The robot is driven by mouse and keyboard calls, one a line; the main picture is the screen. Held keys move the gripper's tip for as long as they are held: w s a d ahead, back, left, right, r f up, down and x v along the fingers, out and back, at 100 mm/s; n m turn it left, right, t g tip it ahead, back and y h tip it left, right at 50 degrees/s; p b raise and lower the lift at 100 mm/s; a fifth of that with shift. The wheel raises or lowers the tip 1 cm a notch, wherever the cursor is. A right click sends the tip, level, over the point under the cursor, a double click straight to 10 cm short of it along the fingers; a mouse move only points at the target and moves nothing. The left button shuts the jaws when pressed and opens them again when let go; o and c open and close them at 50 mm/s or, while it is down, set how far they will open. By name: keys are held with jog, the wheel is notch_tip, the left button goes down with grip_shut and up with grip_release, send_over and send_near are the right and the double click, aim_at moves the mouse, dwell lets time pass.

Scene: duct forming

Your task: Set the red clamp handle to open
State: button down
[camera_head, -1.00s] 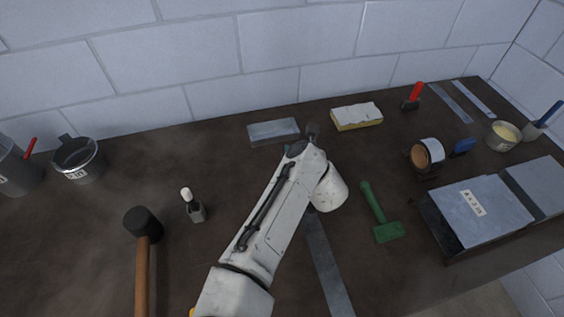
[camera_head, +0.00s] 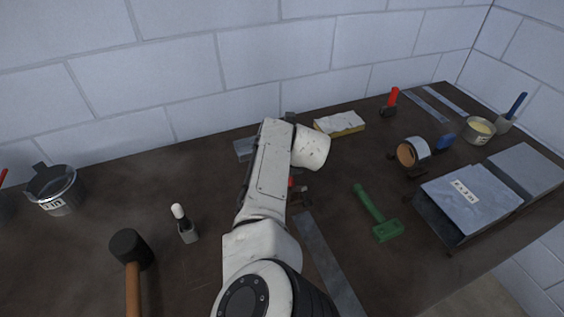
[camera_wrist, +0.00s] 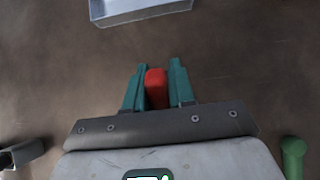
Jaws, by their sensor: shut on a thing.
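The red clamp handle (camera_wrist: 156,88) stands between the two teal fingers of my gripper (camera_wrist: 157,70) in the wrist view. The fingers are shut on it, one on each side. In the head view a small red part (camera_head: 291,182) shows at the right edge of my arm, with dark parts of the clamp (camera_head: 302,196) beside it. My arm hides my fingers and most of the clamp there, so I cannot tell the handle's angle.
A metal strip (camera_head: 325,262) lies in front of the clamp and a green mallet (camera_head: 375,215) to its right. A grey sheet-metal piece (camera_wrist: 140,10) lies beyond my fingers.

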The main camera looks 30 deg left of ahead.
jog(key=shift+f, duration=0.1)
dwell(0.3)
jog(key=c, duration=1)
grip_release()
jog(key=shift+c, duration=0.2)
jog(key=shift+s+d+r+p, duration=0.25)
jog(key=shift+r+p, duration=0.05)
jog(key=shift+r, duration=0.35)
jog(key=shift+v, duration=4.65)
jog(key=shift+d, duration=0.1)
